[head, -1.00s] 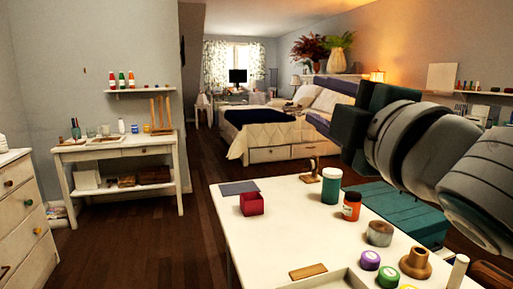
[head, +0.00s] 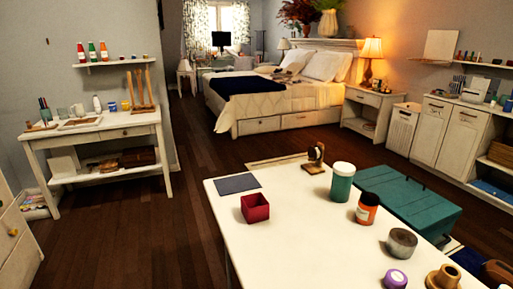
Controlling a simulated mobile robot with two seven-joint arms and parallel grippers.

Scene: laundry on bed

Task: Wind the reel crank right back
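A small brown wooden stand with a dark round part (head: 315,158) stands at the far edge of the white table (head: 290,215). It may be the reel, but it is too small to make out a crank or how it is turned. Neither of my grippers is in view, and neither arm shows.
On the table are a dark flat sheet (head: 237,183), a red open box (head: 255,208), a teal jar (head: 342,182), an orange jar (head: 367,208), a grey roll (head: 401,242), a purple-lidded pot (head: 395,279) and a wooden spool (head: 443,277). A teal chest (head: 410,200) stands beyond.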

